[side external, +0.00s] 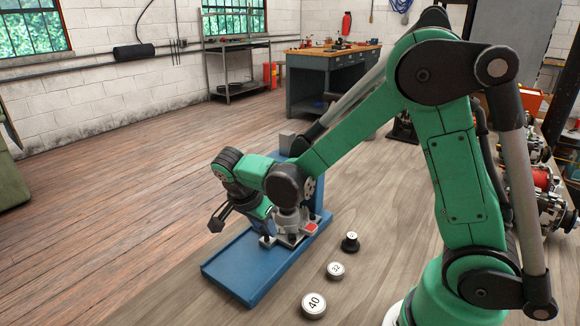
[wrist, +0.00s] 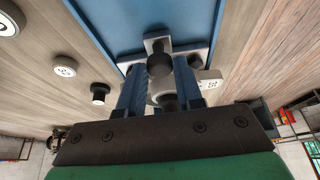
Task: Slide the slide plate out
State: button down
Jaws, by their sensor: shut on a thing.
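The slide plate (side external: 289,239) is a pale metal piece with a red patch at one corner. It sits on the blue base (side external: 235,268), toward the end by the blue upright. In the wrist view, metal parts of the slide plate (wrist: 150,44) show on the blue base (wrist: 185,18) beyond the fingers. My gripper (side external: 270,226) is low over the plate. In the wrist view its two blue fingers (wrist: 159,70) close on the dark round knob (wrist: 160,65) above the plate. The fingers and my wrist hide part of the plate.
Beside the base stand a disc marked 40 (side external: 314,305), a disc marked 32 (side external: 336,270) and a small black knobbed piece (side external: 350,242). The near-left part of the blue base is bare. Alternator parts (side external: 545,190) lie at the far right of the bench.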

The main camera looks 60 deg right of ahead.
dwell(0.9)
jog(key=a, duration=1.1)
jog(key=shift+a, duration=0.3)
jog(key=c, duration=0.6)
grip_release()
jog(key=v, duration=0.5)
jog(key=shift+r, duration=0.3)
